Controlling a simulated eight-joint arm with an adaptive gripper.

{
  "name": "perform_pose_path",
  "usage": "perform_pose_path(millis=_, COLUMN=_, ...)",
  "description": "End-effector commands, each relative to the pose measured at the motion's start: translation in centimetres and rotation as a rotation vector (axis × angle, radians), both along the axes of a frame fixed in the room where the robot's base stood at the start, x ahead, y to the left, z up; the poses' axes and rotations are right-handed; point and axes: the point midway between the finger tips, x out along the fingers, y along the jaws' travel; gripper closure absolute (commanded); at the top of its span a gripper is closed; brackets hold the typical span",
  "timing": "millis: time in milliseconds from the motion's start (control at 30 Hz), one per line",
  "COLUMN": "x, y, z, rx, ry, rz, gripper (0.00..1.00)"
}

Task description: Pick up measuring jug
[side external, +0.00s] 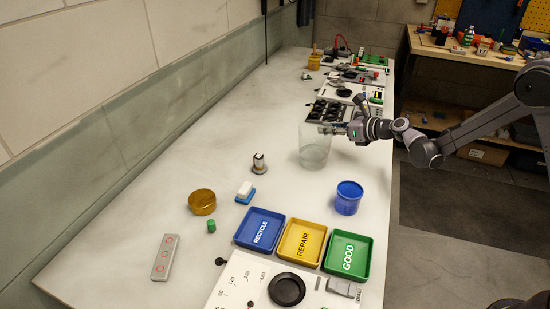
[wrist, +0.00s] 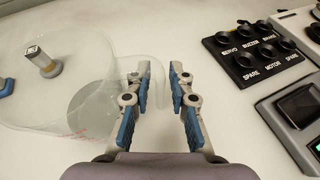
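The measuring jug (side external: 315,146) is a clear, see-through vessel standing upright on the white bench near its right edge. In the wrist view the jug (wrist: 85,85) fills the left side, with its clear handle reaching right between my fingers. My gripper (side external: 333,129) is at the right side of the jug, level with its upper part. In the wrist view my gripper (wrist: 160,85) is open, with one blue-padded finger on each side of the handle. I cannot tell whether either finger touches it.
Black knobs on a panel (wrist: 255,50) lie right of my gripper. Blue (side external: 243,243), yellow (side external: 285,256) and green (side external: 330,270) trays stand nearer the camera. A blue container (side external: 347,199) and a small metal post (side external: 259,164) stand near the jug.

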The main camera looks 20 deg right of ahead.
Motion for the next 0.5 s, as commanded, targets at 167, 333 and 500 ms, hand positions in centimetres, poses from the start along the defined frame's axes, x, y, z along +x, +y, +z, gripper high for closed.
perform_pose_path(millis=167, x=0.13, y=0.05, z=-0.06, rx=0.0, ry=0.0, rz=0.0, gripper=0.79)
perform_pose_path(millis=333, x=0.11, y=0.06, z=-0.05, rx=0.0, ry=0.0, rz=0.0, gripper=1.0)
perform_pose_path(millis=500, x=0.1, y=0.05, z=0.02, rx=0.002, ry=0.0, rz=-0.001, gripper=1.0)
